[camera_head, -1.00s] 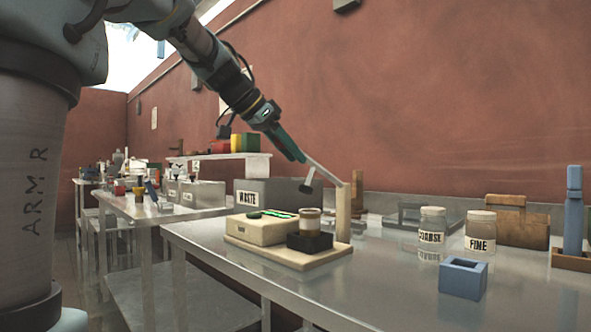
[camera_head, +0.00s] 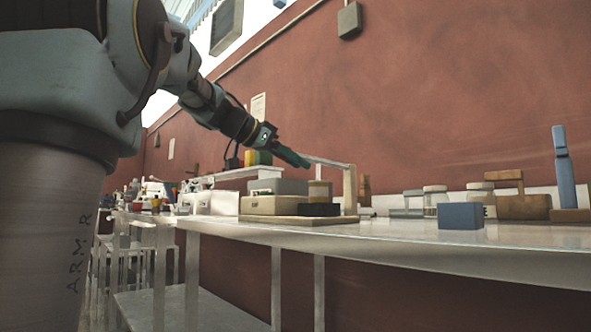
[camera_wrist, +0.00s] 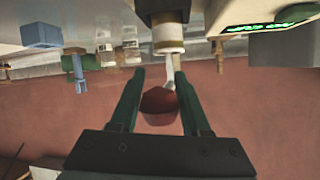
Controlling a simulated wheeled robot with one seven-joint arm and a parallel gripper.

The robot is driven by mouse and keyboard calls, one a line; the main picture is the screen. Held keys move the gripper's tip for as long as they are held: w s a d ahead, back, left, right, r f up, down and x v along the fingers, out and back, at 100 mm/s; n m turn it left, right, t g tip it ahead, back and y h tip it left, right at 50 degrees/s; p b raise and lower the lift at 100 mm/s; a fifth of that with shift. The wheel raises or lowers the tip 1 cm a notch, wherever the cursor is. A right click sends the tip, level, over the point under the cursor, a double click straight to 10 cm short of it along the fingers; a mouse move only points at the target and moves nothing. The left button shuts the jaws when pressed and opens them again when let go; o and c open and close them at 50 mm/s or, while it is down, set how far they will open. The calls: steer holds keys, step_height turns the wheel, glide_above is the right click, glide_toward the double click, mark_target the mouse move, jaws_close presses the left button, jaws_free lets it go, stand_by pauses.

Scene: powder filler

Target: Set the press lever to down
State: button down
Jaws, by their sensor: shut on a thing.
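The press lever (camera_head: 328,162) is a pale bar reaching left from the top of a cream post (camera_head: 350,190). It lies close to level, its free end slightly higher. In the wrist view, its dark red knob (camera_wrist: 160,100) sits between my gripper's green fingers (camera_wrist: 164,76). In the head view my gripper (camera_head: 303,162) is shut on the lever's free end, which the fingers partly hide. Below the lever, a tan-and-white jar (camera_head: 320,194) stands on a black block (camera_head: 319,210). Whether the lever's plunger touches the jar is unclear.
A cream scale box (camera_head: 270,206) stands left of the jar on the wooden base (camera_head: 300,220); its green display (camera_wrist: 275,22) shows in the wrist view. Behind it is a grey bin (camera_head: 278,187). A blue block (camera_head: 460,216) and glass jars (camera_head: 435,198) stand to the right.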

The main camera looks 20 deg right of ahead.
steer(key=shift+d+f+b, duration=0.1)
steer(key=shift+f+b, duration=0.35)
steer(key=shift+f, duration=0.1)
steer(key=shift+c, duration=1.9)
jaws_free()
steer(key=shift+r, duration=0.1)
steer(key=p+v, duration=0.1)
steer(key=v, duration=0.9)
steer(key=shift+a+r+p, duration=0.1)
steer(key=shift+a+p, duration=0.2)
steer(key=shift+p, duration=0.05)
steer(key=shift+s, duration=0.1)
